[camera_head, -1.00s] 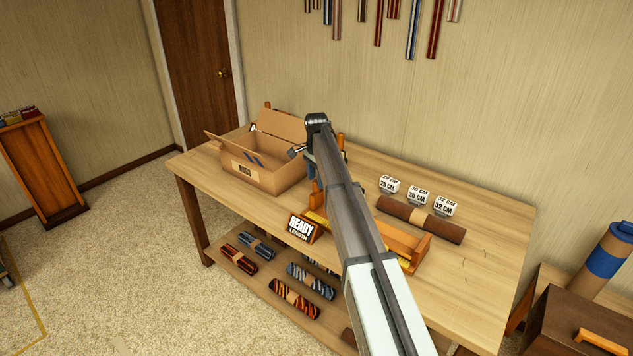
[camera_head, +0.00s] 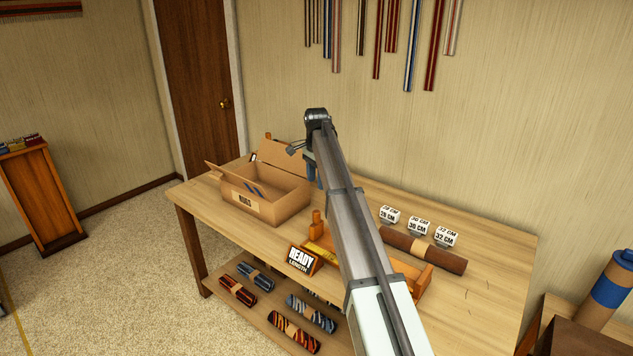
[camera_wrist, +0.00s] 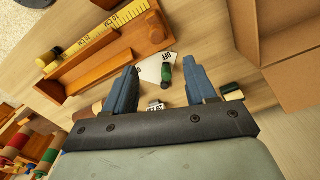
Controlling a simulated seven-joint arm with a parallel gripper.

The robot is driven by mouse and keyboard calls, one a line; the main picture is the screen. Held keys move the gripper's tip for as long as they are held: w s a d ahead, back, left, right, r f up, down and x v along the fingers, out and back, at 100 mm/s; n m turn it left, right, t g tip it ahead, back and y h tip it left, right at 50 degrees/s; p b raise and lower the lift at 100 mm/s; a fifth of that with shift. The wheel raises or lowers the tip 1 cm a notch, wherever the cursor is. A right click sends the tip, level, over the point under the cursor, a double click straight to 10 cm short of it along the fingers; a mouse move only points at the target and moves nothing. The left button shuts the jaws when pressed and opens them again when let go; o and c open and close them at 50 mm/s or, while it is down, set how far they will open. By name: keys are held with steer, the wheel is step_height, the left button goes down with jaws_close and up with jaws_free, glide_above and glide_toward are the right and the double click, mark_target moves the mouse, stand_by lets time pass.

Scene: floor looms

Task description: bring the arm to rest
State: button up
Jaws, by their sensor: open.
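My arm (camera_head: 345,225) reaches out over the wooden workbench (camera_head: 480,290). My gripper (camera_wrist: 160,72) is open in the wrist view, its two blue fingers apart with nothing held between them. In the head view only part of the gripper (camera_head: 313,172) shows, beside and above the right side of an open cardboard box (camera_head: 265,212). Beyond the fingers, a small dark green cylinder (camera_wrist: 166,76) and a pale fan-shaped card (camera_wrist: 150,70) lie on the bench.
A wooden tray with a yellow ruler (camera_wrist: 100,40) lies below the arm. A "READY LENGTH" sign (camera_head: 304,260) stands at the bench's front edge. A brown roll (camera_head: 422,250) and white number blocks (camera_head: 418,229) are to the right. Rolled textiles (camera_head: 295,330) fill the lower shelf.

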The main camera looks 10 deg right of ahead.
steer(key=s+a+f+n+t+h, duration=0.2)
steer(key=s+a+f+n+t, duration=0.15)
steer(key=a+f+n, duration=0.9)
steer(key=s+a+f+n+t+h, duration=0.15)
steer(key=a+f+n+t, duration=0.3)
steer(key=a+f, duration=0.9)
steer(key=s+d+f+m+g, duration=0.1)
steer(key=s+d+f+g, duration=0.3)
steer(key=s+d+f, duration=0.75)
steer(key=s+d+f+g, duration=0.3)
steer(key=s+d+f, duration=0.6)
steer(key=s+f, duration=0.45)
steer(key=s+d+f+m+g+y, duration=0.1)
steer(key=s+d+f+g, duration=0.2)
steer(key=s, duration=0.7)
steer(key=s+d+f+g, duration=0.1)
steer(key=s+d+f, duration=0.3)
steer(key=s, duration=0.5)
steer(key=s+d+m+g+y, duration=0.1)
steer(key=s+g, duration=0.1)
steer(key=s, duration=0.8)
steer(key=s+d+m+g+y, duration=0.1)
steer(key=s+d, duration=0.1)
steer(key=s, duration=0.8)
steer(key=shift+s+d+r+g, duration=0.15)
steer(key=shift+s+r+g, duration=0.15)
steer(key=shift+g, duration=0.1)
